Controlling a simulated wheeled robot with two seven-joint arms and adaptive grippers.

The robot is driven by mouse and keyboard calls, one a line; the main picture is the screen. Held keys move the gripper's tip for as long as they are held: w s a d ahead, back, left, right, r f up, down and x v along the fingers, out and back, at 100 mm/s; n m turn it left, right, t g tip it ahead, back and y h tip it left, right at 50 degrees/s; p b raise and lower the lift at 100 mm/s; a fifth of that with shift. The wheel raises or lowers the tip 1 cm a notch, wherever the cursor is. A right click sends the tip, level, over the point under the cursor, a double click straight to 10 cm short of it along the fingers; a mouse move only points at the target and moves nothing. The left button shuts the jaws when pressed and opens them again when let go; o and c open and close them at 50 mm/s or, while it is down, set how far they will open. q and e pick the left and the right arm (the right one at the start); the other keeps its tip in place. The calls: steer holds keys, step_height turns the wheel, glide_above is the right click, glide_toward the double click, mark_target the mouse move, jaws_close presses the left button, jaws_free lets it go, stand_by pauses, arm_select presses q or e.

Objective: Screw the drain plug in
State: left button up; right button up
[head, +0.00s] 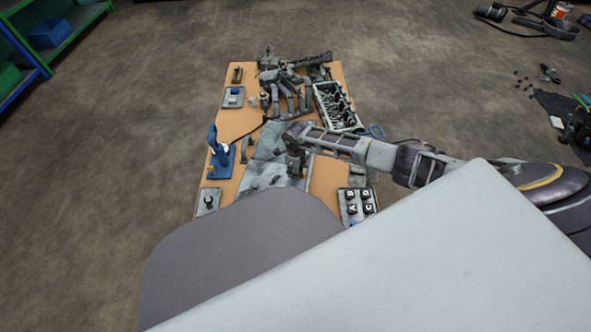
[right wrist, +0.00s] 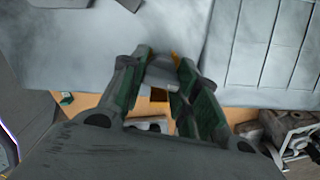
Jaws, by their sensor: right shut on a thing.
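My right gripper (head: 295,169) reaches down over grey metal plates (head: 272,150) on the tan board. In the right wrist view its two green-sided fingers (right wrist: 164,58) are closed around a small grey piece (right wrist: 160,70), which I take for the drain plug. The fingers hide most of it, and I cannot see any thread. A pale grey surface (right wrist: 110,55) lies just beyond the fingertips. I cannot tell whether the piece touches it or sits in a hole. My left gripper is not in view.
The tan board (head: 235,122) is crowded. A blue tool on a stand (head: 219,158) is at its left, a grey block of parts (head: 337,106) at its right, and a lettered block (head: 357,203) near the front right. Open floor (head: 120,150) lies left.

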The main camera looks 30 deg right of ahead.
steer(key=shift+a+m+p, duration=0.1)
steer(key=shift+m+p, duration=0.8)
steer(key=shift+m, duration=1)
steer(key=shift+m+p, duration=0.95)
steer(key=shift+m, duration=0.95)
steer(key=shift+a+m+p, duration=0.1)
steer(key=shift+m+p, duration=0.5)
steer(key=shift+m, duration=0.8)
